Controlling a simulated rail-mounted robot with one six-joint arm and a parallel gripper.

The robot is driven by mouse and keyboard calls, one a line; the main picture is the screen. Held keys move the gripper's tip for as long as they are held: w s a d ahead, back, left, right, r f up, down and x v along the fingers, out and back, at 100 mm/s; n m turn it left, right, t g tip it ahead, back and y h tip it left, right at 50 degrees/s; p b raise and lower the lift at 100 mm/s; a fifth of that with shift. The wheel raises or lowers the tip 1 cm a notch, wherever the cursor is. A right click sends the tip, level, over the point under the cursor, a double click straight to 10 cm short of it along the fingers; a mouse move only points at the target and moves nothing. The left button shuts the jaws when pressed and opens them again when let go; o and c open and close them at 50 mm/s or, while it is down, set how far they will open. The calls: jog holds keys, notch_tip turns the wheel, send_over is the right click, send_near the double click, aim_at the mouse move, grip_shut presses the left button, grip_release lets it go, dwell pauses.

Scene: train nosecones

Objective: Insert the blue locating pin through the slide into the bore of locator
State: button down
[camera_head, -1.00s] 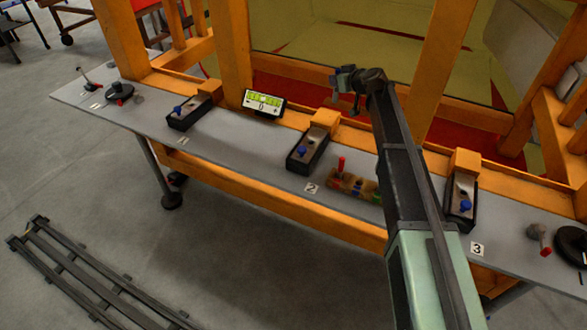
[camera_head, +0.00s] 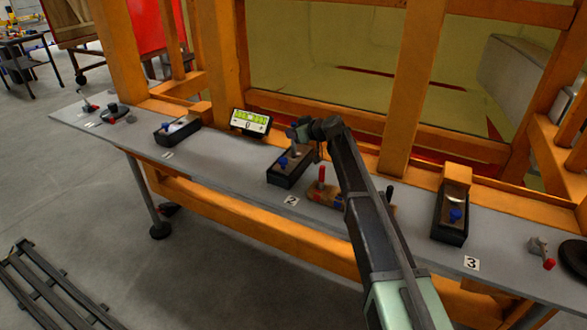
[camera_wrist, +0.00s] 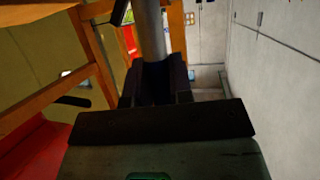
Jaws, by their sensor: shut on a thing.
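My gripper (camera_head: 305,138) is over the far end of the dark locator box (camera_head: 286,180) by label 2. In the wrist view, my gripper (camera_wrist: 160,82) is shut on a smooth grey cylinder (camera_wrist: 151,30). I cannot tell from its visible part whether this is the locating pin. A blue knob or pin head (camera_head: 283,162) shows on the locator by label 2. The slide and bore there are too small or hidden to make out. Similar locators stand at label 1 (camera_head: 176,137) and label 3 (camera_head: 447,234), each with a blue piece on it.
A small rack (camera_head: 322,197) with an upright red pin (camera_head: 321,175) stands right of the label 2 locator, partly behind my arm. Orange frame posts (camera_head: 397,100) rise along the back.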

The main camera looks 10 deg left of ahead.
aim_at(294, 153)
notch_tip(294, 153, down, 7)
jog(key=b, duration=0.5)
jog(key=shift+r+p, duration=0.3)
jog(key=shift+r, duration=0.05)
jog(key=shift+f, duration=0.3)
jog(key=c, duration=1)
grip_release()
jog(key=shift+r, duration=0.1)
jog(key=shift+r, duration=0.35)
jog(key=p+v, duration=0.2)
jog(key=v, duration=0.4)
jog(key=p+v, duration=0.2)
jog(key=v, duration=0.4)
jog(key=shift+s+f+p, duration=0.1)
jog(key=shift+f+p, duration=0.15)
jog(key=shift+p, duration=0.05)
